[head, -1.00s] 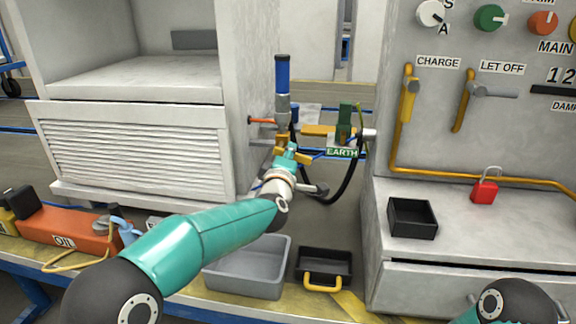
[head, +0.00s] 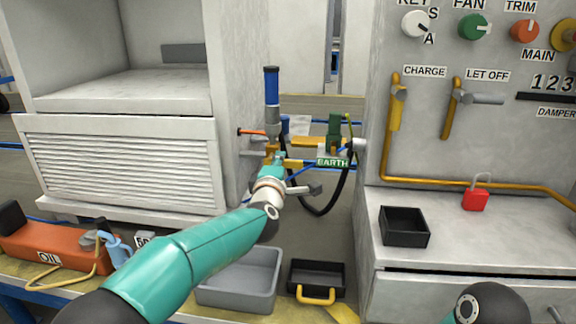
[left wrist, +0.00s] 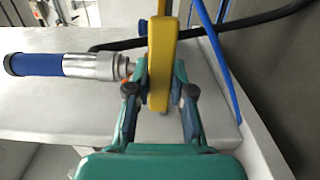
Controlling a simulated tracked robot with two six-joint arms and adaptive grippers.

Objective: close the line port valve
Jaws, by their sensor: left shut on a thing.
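A yellow bar-shaped handle (left wrist: 161,65), apparently the valve's lever, stands between the fingers of my left gripper (left wrist: 160,90) in the left wrist view. The fingers are shut on it. A blue cylinder with a silver collar (left wrist: 60,66) lies just left of the fingers there. In the head view the blue cylinder (head: 271,84) stands upright above my left gripper (head: 272,157), which partly hides the yellow handle. No label for the line port is readable. My right gripper is out of view.
A green EARTH label (head: 332,162) and a hanging black hose (head: 340,196) are right of the gripper. The grey cabinet (head: 120,165) is close on the left. A grey bin (head: 240,278) and black tray (head: 318,275) stand below.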

